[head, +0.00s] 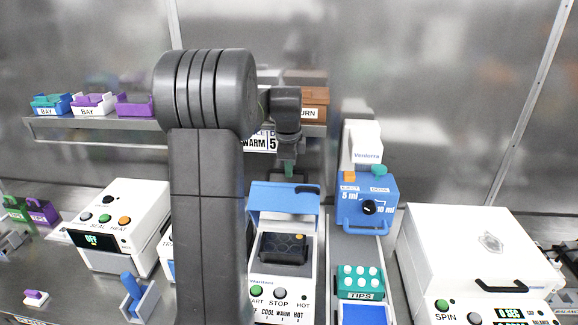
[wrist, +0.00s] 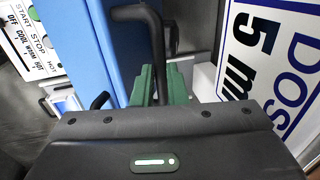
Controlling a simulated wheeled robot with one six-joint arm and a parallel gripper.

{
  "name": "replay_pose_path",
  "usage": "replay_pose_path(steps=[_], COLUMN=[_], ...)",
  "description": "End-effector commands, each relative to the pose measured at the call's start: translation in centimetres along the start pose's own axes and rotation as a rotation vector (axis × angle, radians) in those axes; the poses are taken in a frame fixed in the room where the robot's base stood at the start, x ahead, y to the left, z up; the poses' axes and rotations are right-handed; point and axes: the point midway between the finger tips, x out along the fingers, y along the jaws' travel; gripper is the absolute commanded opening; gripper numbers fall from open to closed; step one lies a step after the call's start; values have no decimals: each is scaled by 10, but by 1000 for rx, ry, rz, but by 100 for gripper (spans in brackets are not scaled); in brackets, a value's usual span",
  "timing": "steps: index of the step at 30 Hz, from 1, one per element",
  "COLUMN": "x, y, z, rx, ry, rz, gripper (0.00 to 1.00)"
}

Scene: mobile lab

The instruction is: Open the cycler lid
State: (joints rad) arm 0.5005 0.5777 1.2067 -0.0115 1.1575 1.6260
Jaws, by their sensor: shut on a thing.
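The cycler (head: 262,285) stands in the middle of the head view, a white box with buttons and a COOL WARM HOT scale on its front. Its blue lid (head: 275,198) is raised at the back, and the dark block (head: 283,248) below is uncovered. The lid has a black handle (head: 308,190) at its top edge. In the wrist view the blue lid (wrist: 92,45) and black handle (wrist: 140,13) are close. My gripper (wrist: 163,85), with green fingers, is shut on the handle; the exact contact is partly hidden. In the head view my gripper (head: 288,170) is just above the lid.
A blue and white dispenser (head: 368,205) stands close right of the lid, with a green tip rack (head: 361,285) in front. A white centrifuge (head: 475,250) is farther right. A sealer (head: 120,225) stands left. A shelf (head: 95,122) with trays runs behind.

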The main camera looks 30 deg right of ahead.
Motion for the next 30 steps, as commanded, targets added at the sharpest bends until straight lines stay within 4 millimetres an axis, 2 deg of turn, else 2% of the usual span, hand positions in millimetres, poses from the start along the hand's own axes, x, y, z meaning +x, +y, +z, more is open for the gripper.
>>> replay_pose_path(steps=[1,8,9,11,12,23,26,30], x=[6,7,7,6,6,-4,-18,-49], y=[4,4,4,4,3,1,1,0], z=[1,1,0,0,0,0,0,0], rx=[0,0,0,0,0,0,0,0], ry=[-2,-2,-2,-2,-1,-1,-1,-1], rz=[14,16,16,15,13,4,2,0], gripper=[0,0,20,32,34,34,34,34])
